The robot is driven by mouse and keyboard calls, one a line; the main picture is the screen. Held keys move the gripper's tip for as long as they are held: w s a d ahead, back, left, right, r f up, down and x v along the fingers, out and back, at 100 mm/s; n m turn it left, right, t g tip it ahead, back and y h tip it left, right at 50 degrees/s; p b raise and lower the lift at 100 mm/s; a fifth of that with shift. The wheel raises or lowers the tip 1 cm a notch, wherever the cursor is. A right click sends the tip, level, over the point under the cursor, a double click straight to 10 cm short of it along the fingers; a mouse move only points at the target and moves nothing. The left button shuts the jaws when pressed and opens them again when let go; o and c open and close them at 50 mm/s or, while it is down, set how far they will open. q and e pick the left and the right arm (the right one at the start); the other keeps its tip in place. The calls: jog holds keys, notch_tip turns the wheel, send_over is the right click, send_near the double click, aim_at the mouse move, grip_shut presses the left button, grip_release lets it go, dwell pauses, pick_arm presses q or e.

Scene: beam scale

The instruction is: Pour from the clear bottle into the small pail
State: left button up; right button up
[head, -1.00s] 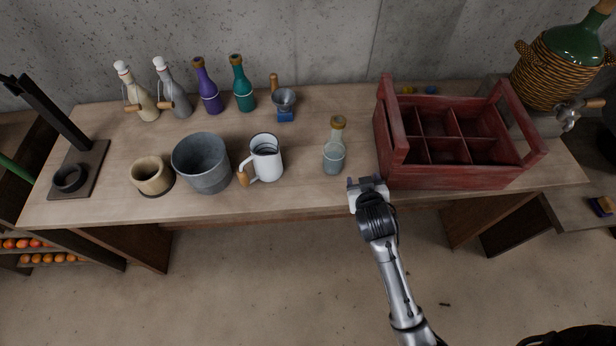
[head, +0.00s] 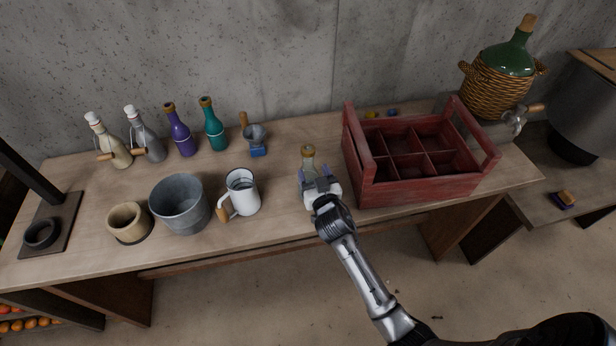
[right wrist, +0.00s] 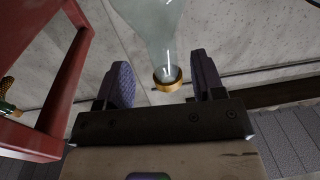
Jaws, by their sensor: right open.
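The clear bottle (head: 308,158) stands upright on the table, left of the red crate; its lower body is partly hidden by my right gripper (head: 319,182). The right gripper is open at the near side of the bottle. In the right wrist view, the clear bottle (right wrist: 152,25) shows its gold-ringed neck end between the two separated fingers of the gripper (right wrist: 163,82); I cannot tell whether either finger touches it. The small pail (head: 180,207), grey metal, stands at the left front of the table and looks empty. My left gripper is not in view.
A white jug (head: 242,192) stands between the pail and the bottle. A wooden cup (head: 129,223) is left of the pail. Several stoppered bottles and a blue-based scoop (head: 256,141) stand behind. The red crate (head: 415,190) is close on the bottle's right.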

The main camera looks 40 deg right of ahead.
aim_at(310, 165)
jog(key=shift+r+p+x, duration=0.15)
jog(key=shift+p+x, duration=0.2)
jog(key=shift+x, duration=1)
jog(key=shift+r+p+x, duration=0.15)
jog(key=shift+p+x, duration=0.15)
jog(key=shift+x, duration=1.05)
jog(key=shift+w+d, duration=0.15)
jog(key=shift+w, duration=0.45)
jog(key=shift+c, duration=0.4)
grip_shut()
